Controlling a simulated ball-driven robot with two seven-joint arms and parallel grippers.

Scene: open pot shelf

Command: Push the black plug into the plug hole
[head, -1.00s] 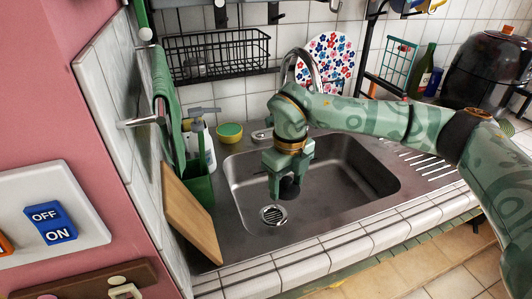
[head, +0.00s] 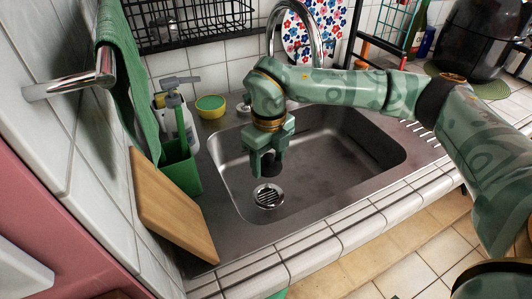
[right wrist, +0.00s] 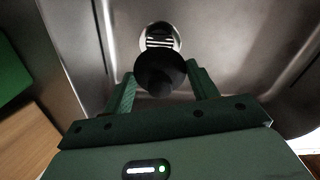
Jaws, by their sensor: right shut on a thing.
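My right gripper (head: 266,166) hangs over the sink, pointing down, shut on the black plug (head: 271,163). The plug is dark and round; it also shows between the fingers in the right wrist view (right wrist: 160,72). The plug hole (head: 268,196) is a round metal drain with slots in the sink floor. In the head view it lies just below the gripper, uncovered. In the right wrist view the plug hides the near part of the plug hole (right wrist: 160,37). The plug appears above the hole and apart from it. My left gripper is not in view.
The steel sink (head: 330,170) surrounds the gripper with its walls. The tap (head: 322,50) arches behind. A wooden board (head: 170,205) leans at the left, beside a green caddy (head: 182,170) with bottles. A yellow-green pot (head: 210,106) stands behind the sink.

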